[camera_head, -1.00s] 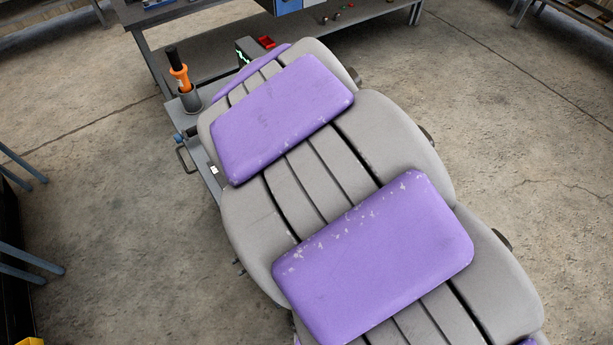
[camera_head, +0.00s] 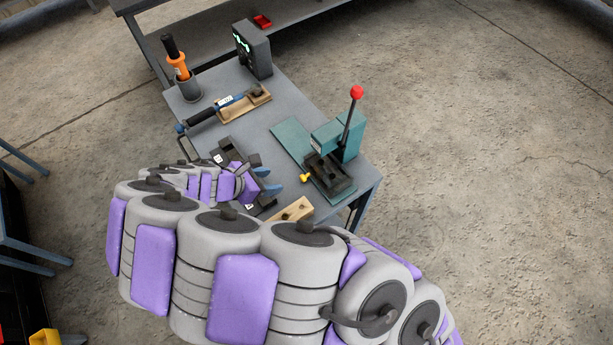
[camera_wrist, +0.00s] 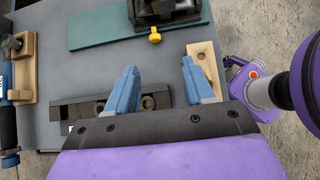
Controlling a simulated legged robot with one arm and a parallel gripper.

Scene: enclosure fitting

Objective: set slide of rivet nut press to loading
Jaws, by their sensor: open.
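The rivet nut press (camera_head: 327,138) is a teal unit on a teal base plate, with a black lever raised to a red ball knob (camera_head: 356,92). Its black slide (camera_head: 328,172) sits low at the front, with a small yellow knob (camera_head: 305,177) on the near side. In the wrist view the slide (camera_wrist: 165,12) is at the top edge and the yellow knob (camera_wrist: 155,37) points toward me; the press's upper part is out of that view. My gripper (camera_wrist: 160,66) is open and empty, its blue fingers apart, short of the knob. In the head view my gripper (camera_head: 268,180) is left of the knob.
A wooden block (camera_head: 290,211) lies close to my right finger. A dark fixture (camera_wrist: 70,112) lies under my left finger. A blue torque tool (camera_head: 215,108) rests on wooden supports at left. An orange-handled tool (camera_head: 178,68) and a display box (camera_head: 252,50) stand farther back.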

